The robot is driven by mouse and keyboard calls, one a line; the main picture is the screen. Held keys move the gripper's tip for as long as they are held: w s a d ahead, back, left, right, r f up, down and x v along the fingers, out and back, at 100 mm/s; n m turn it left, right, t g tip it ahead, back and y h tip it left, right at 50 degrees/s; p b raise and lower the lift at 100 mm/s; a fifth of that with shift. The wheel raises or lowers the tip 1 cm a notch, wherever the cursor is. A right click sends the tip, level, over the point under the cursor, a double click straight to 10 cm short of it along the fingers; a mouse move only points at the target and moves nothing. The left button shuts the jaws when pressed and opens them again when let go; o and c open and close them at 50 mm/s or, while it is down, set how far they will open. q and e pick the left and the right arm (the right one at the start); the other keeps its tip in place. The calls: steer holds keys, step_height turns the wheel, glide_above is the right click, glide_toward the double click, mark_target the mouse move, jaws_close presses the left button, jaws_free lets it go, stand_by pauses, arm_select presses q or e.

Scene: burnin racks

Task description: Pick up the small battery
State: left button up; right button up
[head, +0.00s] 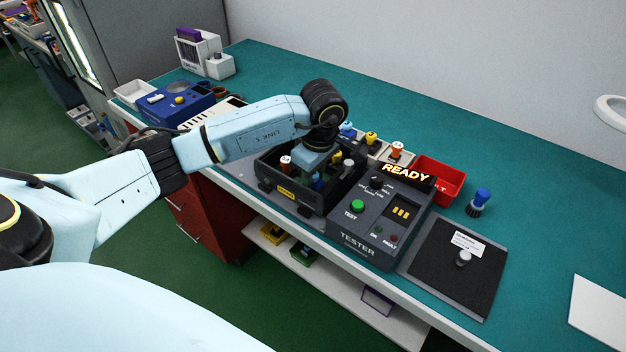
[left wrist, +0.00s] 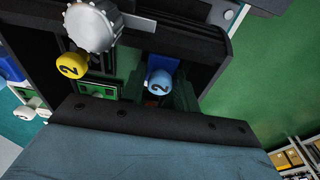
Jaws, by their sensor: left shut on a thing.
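My left gripper (head: 318,172) reaches down into a black open box (head: 264,172) beside the tester. It is shut, apparently on a piece with a light-blue round knob marked 2, which shows in the left wrist view (left wrist: 159,82) between dark surfaces. The fingertips are largely hidden by my wrist and the box walls. A yellow knob marked 2 (left wrist: 75,66) and a large pale ribbed cap (left wrist: 92,28) are close by in the left wrist view. I cannot tell which piece is the small battery. My right gripper is not in view.
The tester (head: 367,228), lit READY, stands right of the box. Farther right are a dark mat (head: 440,282) with a small knobbed piece and a blue-topped brush-like item (head: 480,202). A red bin (head: 440,172) stands behind the tester. The bench's back right is clear.

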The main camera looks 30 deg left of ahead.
arm_select(q)
step_height(320, 180, up, 10)
steer(key=shift+r, duration=0.1)
stand_by(0.4)
stand_by(0.8)
